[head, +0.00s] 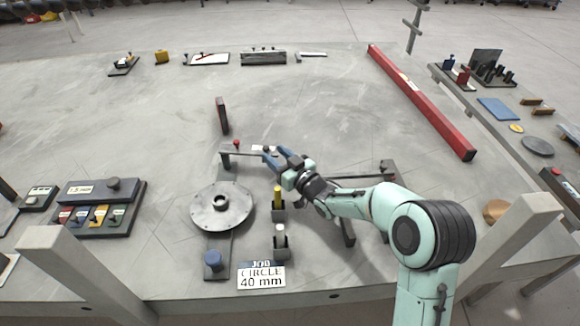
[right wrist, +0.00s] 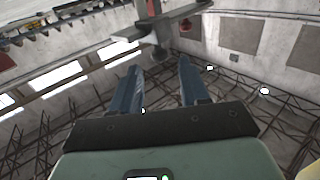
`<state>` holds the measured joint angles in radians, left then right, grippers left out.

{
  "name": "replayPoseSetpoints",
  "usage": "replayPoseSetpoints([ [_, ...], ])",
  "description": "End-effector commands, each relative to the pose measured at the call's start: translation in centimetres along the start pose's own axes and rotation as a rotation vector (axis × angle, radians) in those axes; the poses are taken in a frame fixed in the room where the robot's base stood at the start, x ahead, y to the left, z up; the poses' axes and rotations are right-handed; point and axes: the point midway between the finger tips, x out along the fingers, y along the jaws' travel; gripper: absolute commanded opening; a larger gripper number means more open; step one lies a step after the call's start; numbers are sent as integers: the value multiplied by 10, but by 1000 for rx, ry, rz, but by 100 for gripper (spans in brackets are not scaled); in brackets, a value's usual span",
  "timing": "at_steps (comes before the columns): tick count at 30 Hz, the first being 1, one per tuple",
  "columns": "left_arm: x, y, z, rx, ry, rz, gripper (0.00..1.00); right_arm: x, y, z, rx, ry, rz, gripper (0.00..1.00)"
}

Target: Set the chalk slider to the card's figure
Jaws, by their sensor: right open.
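The card (head: 261,276) at the table's front reads "JOB CIRCLE 40 mm". A dark beam (head: 246,154) with a red knob (head: 236,143) and a small pale scale runs behind the round grey disc (head: 222,206). My right gripper (head: 272,157) is open at this beam. In the right wrist view its blue fingers (right wrist: 158,65) stand apart, with a grey beam (right wrist: 130,48) and small dark knob (right wrist: 160,54) between or just beyond the tips. I cannot tell which part is the chalk slider, and the gripper partly hides it. My left gripper is not in view.
A yellow stick (head: 277,196) and a white stick (head: 280,230) stand in dark holders right of the disc. A blue knob (head: 214,260) is in front of it. A long red bar (head: 420,100) lies at right. The table's back middle is mostly clear.

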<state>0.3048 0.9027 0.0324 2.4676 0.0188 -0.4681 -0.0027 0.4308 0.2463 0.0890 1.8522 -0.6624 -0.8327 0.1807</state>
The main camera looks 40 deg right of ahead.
Motion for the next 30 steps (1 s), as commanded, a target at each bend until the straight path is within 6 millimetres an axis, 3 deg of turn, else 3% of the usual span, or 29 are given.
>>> replayPoseSetpoints([
  [3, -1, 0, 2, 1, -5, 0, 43, -27, 1, -1, 0, -2, 3, 45],
  [10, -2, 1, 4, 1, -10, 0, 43, -57, 0, 0, 1, 0, 2, 45],
  [30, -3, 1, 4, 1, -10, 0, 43, -62, 0, -1, 1, 0, 0, 45],
])
